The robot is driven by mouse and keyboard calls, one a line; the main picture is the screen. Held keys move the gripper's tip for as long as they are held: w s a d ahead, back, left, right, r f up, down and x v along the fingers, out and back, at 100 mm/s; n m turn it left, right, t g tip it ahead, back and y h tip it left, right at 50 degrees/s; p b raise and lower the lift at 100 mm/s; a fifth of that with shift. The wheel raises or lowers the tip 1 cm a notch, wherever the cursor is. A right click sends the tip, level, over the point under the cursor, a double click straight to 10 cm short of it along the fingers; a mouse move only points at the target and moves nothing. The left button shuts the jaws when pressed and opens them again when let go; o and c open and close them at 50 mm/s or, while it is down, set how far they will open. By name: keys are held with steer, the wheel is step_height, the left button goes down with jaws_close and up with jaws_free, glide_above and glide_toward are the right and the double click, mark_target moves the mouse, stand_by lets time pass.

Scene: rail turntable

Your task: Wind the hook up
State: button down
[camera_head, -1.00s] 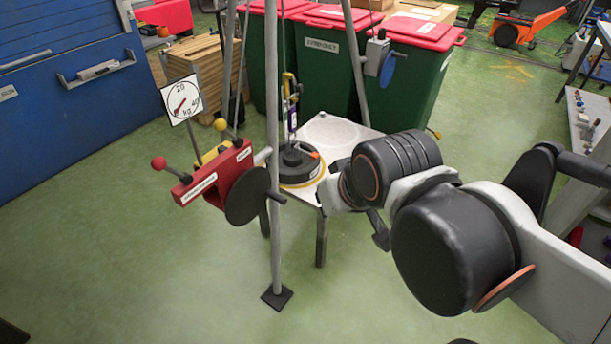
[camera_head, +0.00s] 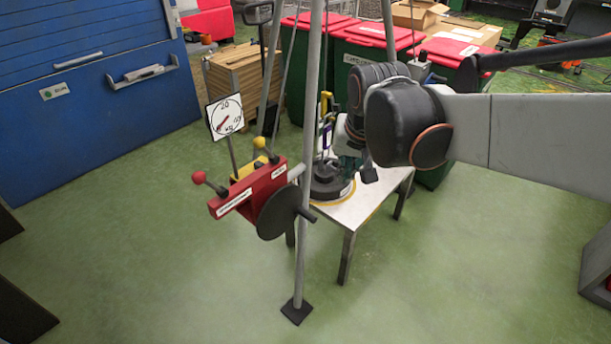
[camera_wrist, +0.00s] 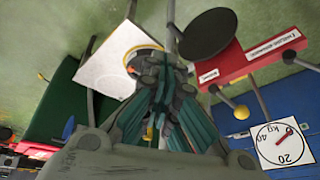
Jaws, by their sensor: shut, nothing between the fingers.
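A red winch box (camera_head: 250,190) with a dark round disc (camera_head: 277,212) is on a grey tripod leg. It has a red-knobbed lever (camera_head: 199,178) and a yellow-knobbed one (camera_head: 259,143). A slim yellow and purple hanging piece (camera_head: 326,104) is above a dark round weight (camera_head: 325,188) on the white table (camera_head: 350,212); the hook itself is too small to make out. My gripper (camera_head: 368,172) is shut and empty, over the table to the right of the weight. In the wrist view my gripper (camera_wrist: 165,75) hides most of the weight, and the disc (camera_wrist: 208,33) is nearby.
A white dial (camera_head: 225,117) marked in kg stands behind the winch. Tripod legs (camera_head: 308,120) rise close to my arm. Green bins with red lids (camera_head: 378,33) stand behind the table. A blue cabinet (camera_head: 90,90) is at left. The front floor is clear.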

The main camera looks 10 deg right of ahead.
steer(key=w+f+m+g+p, duration=0.2)
steer(key=w+f+m+p, duration=0.3)
steer(key=w, duration=0.8)
steer(key=w+d+f+m+g, duration=0.1)
steer(key=w+f, duration=0.3)
steer(key=f, duration=0.2)
steer(key=w+f+m+g, duration=0.1)
steer(key=w+f, duration=0.2)
steer(key=f, duration=0.4)
step_height(320, 180, down, 13)
steer(key=s+a+b, duration=0.1)
steer(key=b, duration=0.4)
steer(key=shift+a+f, duration=0.15)
steer(key=shift+a, duration=0.05)
steer(key=shift+w+f, duration=0.1)
